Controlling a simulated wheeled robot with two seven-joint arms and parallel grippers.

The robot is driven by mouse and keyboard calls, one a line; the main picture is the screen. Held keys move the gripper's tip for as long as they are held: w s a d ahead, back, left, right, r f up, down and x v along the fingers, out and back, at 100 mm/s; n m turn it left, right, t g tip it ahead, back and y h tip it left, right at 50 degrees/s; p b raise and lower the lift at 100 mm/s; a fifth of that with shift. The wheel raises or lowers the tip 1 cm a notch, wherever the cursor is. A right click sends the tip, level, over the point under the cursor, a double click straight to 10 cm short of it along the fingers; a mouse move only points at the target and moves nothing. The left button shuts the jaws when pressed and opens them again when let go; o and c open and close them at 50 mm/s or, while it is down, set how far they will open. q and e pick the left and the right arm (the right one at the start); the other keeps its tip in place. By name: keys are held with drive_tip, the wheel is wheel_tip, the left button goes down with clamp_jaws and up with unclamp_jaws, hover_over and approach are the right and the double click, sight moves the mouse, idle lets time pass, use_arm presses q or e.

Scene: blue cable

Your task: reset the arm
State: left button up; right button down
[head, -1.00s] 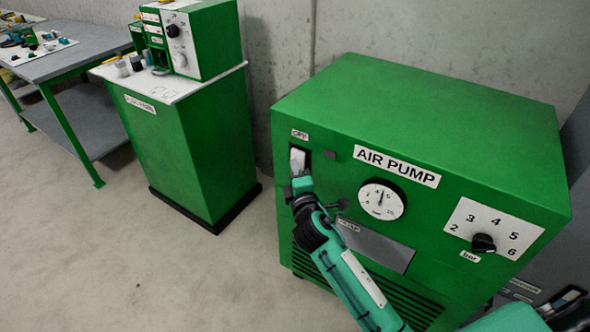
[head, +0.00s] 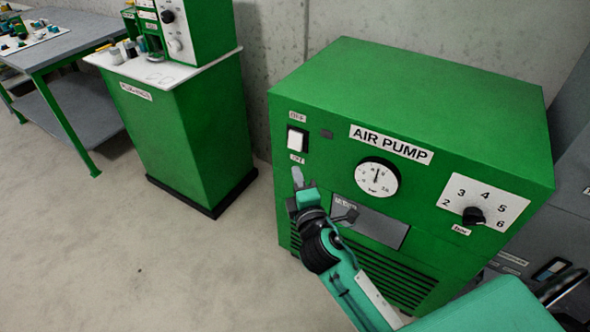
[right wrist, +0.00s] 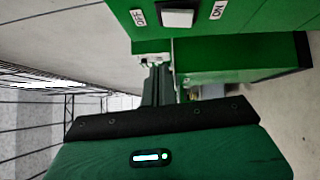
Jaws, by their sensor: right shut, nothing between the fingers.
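My right gripper (head: 297,177) is shut and empty, just below the white rocker switch (head: 297,139) on the front of the green air pump (head: 410,110). A small gap shows between the fingertips and the switch. The switch sits between an upper label and a lower label. In the right wrist view the switch (right wrist: 177,18) lies between the labels OFF and ON, beyond the shut fingers (right wrist: 158,85). My right arm reaches up from the lower right of the head view. My left gripper is not in view.
The pump front also bears a round gauge (head: 377,177) and a black bar knob (head: 473,216). A green cabinet with a white top (head: 180,130) stands to the left. A grey workbench (head: 60,55) is at far left. Bare floor lies in front.

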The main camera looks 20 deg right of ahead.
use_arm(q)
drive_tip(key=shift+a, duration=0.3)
